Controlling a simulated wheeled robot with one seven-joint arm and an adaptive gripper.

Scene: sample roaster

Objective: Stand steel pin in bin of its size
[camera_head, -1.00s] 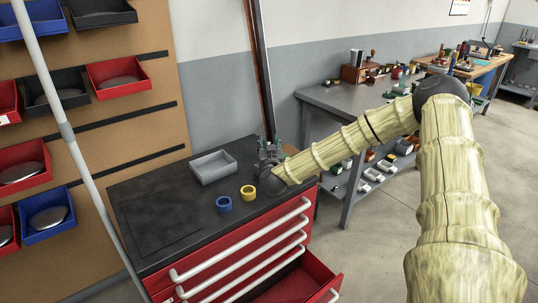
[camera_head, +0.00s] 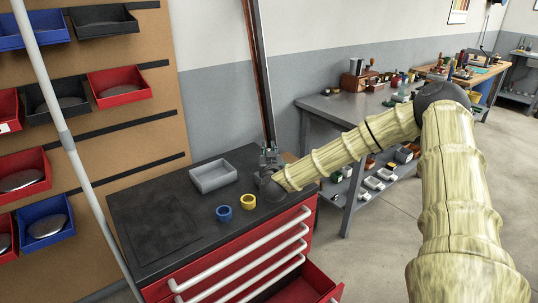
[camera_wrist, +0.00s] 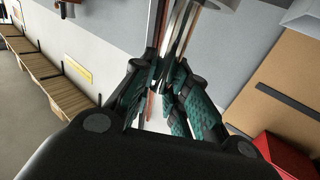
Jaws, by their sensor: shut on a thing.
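My gripper (camera_head: 269,157) is over the back right corner of the black cabinet top, its fingers pointing away from me. In the wrist view my gripper (camera_wrist: 172,80) has its teal-padded fingers closed on the shiny steel pin (camera_wrist: 180,32). The pin reaches out past the fingertips, with a wider pale end at the top edge. In the head view the pin is too small to make out. A blue round cup (camera_head: 224,214) and a yellow round cup (camera_head: 248,202) stand side by side on the cabinet top, left of my gripper. Their insides are hard to see.
A grey open tray (camera_head: 214,187) lies behind the cups. The cabinet top (camera_head: 150,225) is clear at the left. A lower red drawer (camera_head: 308,290) is open. Wall bins, such as a red one (camera_head: 119,90), hang at left. A grey workbench (camera_head: 345,108) stands behind.

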